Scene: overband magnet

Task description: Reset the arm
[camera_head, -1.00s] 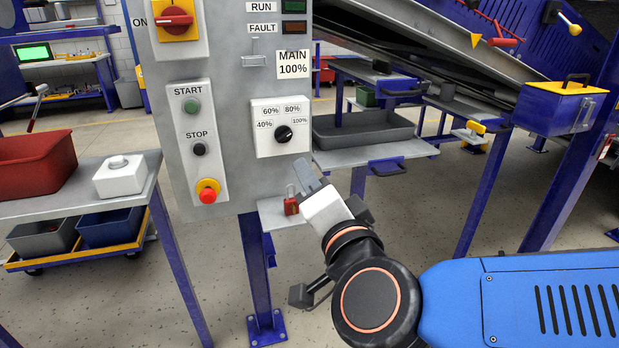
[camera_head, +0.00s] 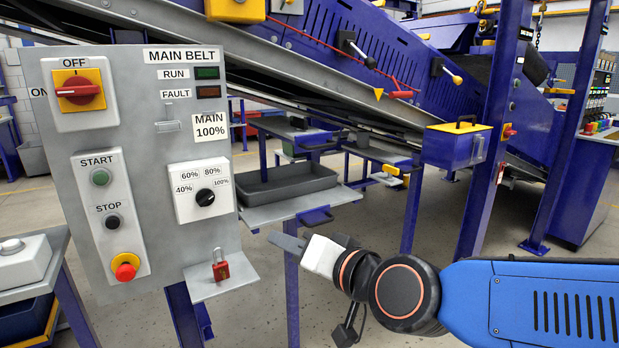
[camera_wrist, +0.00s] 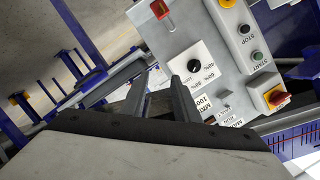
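My gripper (camera_head: 288,243) is at the end of my blue arm, right of the MAIN BELT panel's lower edge and pointing left in the head view. In the wrist view its two grey fingers (camera_wrist: 163,78) stand apart with nothing between them. The grey MAIN BELT control panel (camera_head: 160,225) stands at left in the head view and upside down at upper right in the wrist view (camera_wrist: 235,75). The gripper appears apart from it. The speed knob (camera_head: 205,197) points toward 100%.
A red padlock (camera_head: 220,266) stands on the small shelf below the panel. A grey tray (camera_head: 285,185) rests on a table behind. Blue conveyor posts (camera_head: 487,150) rise at right. A white box (camera_head: 24,262) is on the left table. Open floor shows below my gripper.

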